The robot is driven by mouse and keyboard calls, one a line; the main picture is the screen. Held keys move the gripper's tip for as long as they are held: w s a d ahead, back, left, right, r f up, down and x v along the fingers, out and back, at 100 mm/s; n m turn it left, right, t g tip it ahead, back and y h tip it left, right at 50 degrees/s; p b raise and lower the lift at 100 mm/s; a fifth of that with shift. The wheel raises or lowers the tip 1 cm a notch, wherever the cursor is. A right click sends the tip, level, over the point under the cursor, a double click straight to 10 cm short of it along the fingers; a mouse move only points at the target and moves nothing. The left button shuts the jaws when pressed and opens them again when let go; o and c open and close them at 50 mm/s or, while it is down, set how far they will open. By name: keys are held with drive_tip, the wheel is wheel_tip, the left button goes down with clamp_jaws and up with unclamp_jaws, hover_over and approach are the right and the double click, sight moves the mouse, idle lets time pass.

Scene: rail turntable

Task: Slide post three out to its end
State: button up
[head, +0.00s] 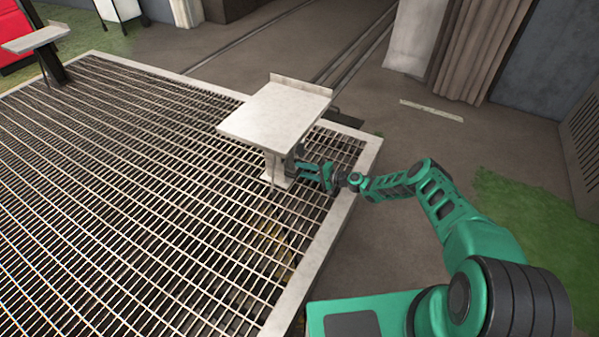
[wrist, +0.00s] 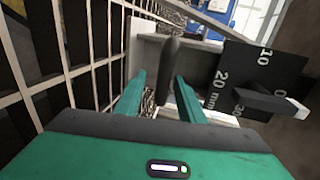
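A post (head: 275,168) with a flat pale top plate (head: 277,113) stands near the right corner of the grating. No number shows on it, so I cannot tell if it is post three. My gripper (head: 302,170) is at the post's right side, below the plate. In the wrist view my gripper (wrist: 160,82) has its two green fingers apart. A dark upright handle (wrist: 171,62) stands between or just beyond the fingertips, nearer the right finger, with a gap to the left one. A black scale (wrist: 257,72) marked 10, 20 mm and 30 is to its right, with a dark pointer (wrist: 264,103) across it.
The metal grating (head: 130,190) fills the left, with a pale border. Another post with a plate (head: 38,39) stands at the far left. Rails (head: 330,60) run across the floor behind. Bare floor and a green patch (head: 520,220) lie to the right.

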drive_tip(key=v, duration=1)
drive_tip(key=shift+w, duration=0.15)
drive_tip(key=shift+f, duration=0.1)
